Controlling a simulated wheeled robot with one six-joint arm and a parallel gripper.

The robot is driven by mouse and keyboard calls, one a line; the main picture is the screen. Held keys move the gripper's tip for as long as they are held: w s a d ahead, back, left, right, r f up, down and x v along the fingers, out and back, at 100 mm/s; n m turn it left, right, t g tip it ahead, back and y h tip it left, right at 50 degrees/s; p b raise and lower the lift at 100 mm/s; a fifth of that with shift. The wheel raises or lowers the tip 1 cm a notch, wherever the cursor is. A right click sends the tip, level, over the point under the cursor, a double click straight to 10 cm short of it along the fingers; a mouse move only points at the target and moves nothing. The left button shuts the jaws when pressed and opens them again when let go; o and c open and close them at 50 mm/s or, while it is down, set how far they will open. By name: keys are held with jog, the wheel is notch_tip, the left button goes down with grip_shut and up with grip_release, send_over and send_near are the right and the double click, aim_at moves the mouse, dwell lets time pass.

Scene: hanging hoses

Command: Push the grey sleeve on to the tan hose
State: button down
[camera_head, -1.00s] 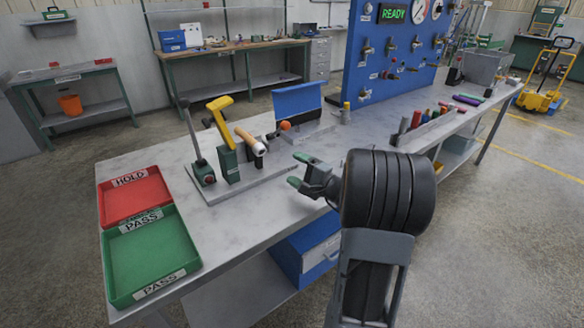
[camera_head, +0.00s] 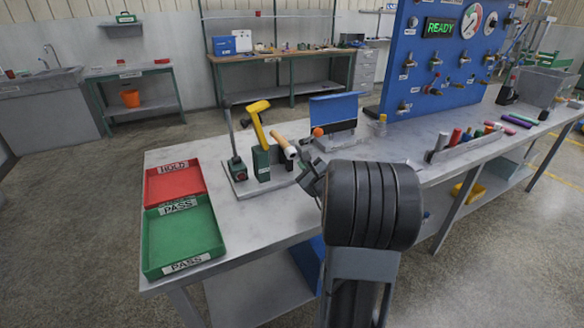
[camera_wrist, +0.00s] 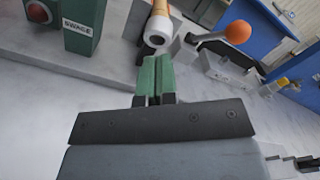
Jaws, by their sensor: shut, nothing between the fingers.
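The tan hose (camera_head: 282,144) points out from the fixture on the bench, and its end also shows at the top of the wrist view (camera_wrist: 161,7). A pale grey sleeve (camera_wrist: 158,31) sits at the hose's near end, its open end facing my gripper; I cannot tell how far it is on. My gripper (camera_wrist: 153,64) has its green fingers shut together and empty, just in front of and slightly below the sleeve. In the head view my gripper (camera_head: 309,170) is close to the hose end, partly hidden by my arm.
A green SWAGE block (camera_wrist: 83,27) with a yellow lever (camera_head: 258,122) stands left of the hose. An orange ball knob (camera_wrist: 238,31) is right of it. Red HOLD (camera_head: 174,181) and green PASS (camera_head: 183,235) trays lie at the bench's left. Bench front is clear.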

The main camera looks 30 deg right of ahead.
jog(key=shift+w+d+p, duration=0.25)
jog(key=shift+w+p, duration=0.05)
jog(key=shift+w, duration=1.15)
jog(key=shift+w+d+p, duration=0.2)
jog(key=shift+w+p, duration=0.05)
jog(key=shift+w, duration=1.2)
jog(key=shift+w+d+b, duration=0.1)
jog(key=shift+w+b, duration=0.2)
jog(key=shift+w, duration=0.35)
jog(key=shift+w+f, duration=0.1)
jog(key=shift+w, duration=0.2)
jog(key=shift+w, duration=0.15)
jog(key=s+a+b, duration=0.1)
jog(key=s+a, duration=0.1)
jog(key=s, duration=1.4)
jog(key=shift+a, duration=0.15)
